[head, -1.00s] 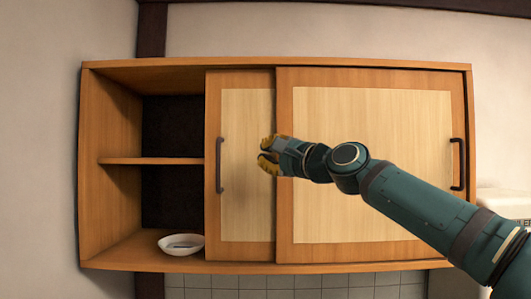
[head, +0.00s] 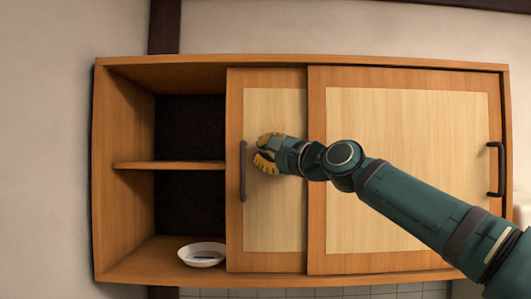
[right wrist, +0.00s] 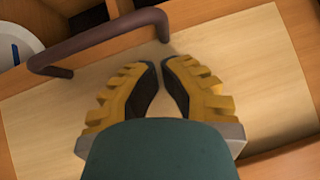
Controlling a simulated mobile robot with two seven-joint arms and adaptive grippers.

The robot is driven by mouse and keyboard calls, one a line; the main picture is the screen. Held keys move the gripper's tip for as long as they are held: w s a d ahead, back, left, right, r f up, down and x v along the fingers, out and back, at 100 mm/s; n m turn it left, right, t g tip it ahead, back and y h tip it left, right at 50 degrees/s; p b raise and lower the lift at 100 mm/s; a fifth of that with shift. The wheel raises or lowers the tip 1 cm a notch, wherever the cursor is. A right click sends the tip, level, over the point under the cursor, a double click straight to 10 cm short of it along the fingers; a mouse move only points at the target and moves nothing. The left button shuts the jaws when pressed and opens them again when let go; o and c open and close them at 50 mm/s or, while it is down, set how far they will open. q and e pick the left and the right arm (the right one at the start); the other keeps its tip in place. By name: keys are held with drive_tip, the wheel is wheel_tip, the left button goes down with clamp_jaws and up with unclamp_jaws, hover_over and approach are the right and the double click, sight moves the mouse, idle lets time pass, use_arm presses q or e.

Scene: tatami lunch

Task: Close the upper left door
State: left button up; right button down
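The upper left door (head: 275,215) is a sliding panel with a pale centre and an orange-brown frame. It stands slid to the right, its right part behind the right door (head: 405,110), leaving the cabinet's left side uncovered. Its dark bar handle (head: 242,171) is near its left edge and also shows in the right wrist view (right wrist: 100,40). My right gripper (head: 262,154) is in front of this door, just right of the handle. Its yellow fingers (right wrist: 163,62) are apart with a narrow gap and nothing between them. The left gripper is not in view.
The wall cabinet (head: 105,180) has a middle shelf (head: 170,165) in its open left part. A white bowl (head: 202,260) stands on the cabinet floor just left of the door. The right door's handle (head: 497,170) is at its far right.

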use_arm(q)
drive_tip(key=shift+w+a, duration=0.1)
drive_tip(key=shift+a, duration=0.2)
use_arm(e)
drive_tip(key=shift+w+a, duration=0.1)
drive_tip(key=shift+a, duration=0.15)
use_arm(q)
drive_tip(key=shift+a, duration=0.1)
use_arm(e)
drive_tip(key=shift+a+r, duration=0.1)
